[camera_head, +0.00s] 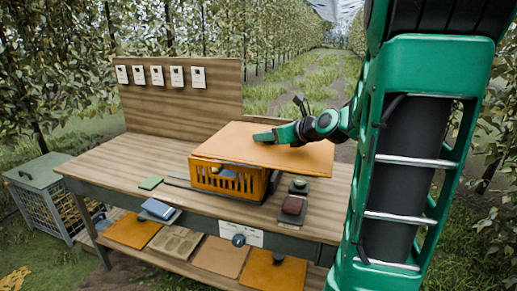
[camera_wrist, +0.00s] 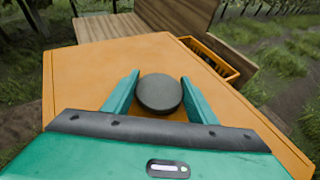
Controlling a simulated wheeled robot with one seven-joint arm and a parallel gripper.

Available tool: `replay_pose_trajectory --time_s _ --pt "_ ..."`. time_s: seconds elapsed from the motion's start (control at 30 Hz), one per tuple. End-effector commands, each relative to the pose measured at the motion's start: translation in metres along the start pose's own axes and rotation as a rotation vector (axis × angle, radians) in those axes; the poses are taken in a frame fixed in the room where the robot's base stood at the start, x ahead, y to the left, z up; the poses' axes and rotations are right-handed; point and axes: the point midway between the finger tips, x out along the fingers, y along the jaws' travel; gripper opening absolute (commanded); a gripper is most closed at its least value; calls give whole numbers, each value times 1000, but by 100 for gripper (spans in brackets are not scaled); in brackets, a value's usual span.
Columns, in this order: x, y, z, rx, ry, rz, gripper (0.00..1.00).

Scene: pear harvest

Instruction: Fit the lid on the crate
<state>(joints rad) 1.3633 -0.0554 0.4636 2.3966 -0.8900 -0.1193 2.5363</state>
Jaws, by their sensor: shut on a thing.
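The lid (camera_head: 225,143) is a flat orange board with a round dark knob (camera_wrist: 160,93) in its middle. My gripper (camera_wrist: 160,97) is shut on the knob, one teal finger on each side; it also shows in the head view (camera_head: 264,137). The orange slatted crate (camera_head: 228,184) stands on the wooden bench under the lid. The lid covers most of its top and reaches well past it to the right. In the wrist view a strip of the crate (camera_wrist: 208,60) stays uncovered beyond the lid's far edge. Whether the lid touches the rim is hidden.
An upright board with cards (camera_head: 180,98) stands behind. A grey bin (camera_head: 45,195) stands left.

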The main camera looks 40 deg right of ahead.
Motion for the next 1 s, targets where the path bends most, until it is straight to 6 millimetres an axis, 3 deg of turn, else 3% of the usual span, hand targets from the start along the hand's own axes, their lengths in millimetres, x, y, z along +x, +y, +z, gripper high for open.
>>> replay_pose_trajectory --time_s 0.5,0.83,1.0 --pt "70 -36 -16 -4 -3 14 21" --pt "86 -46 -23 -4 -2 13 21" --pt "92 -46 -40 -1 0 14 21"
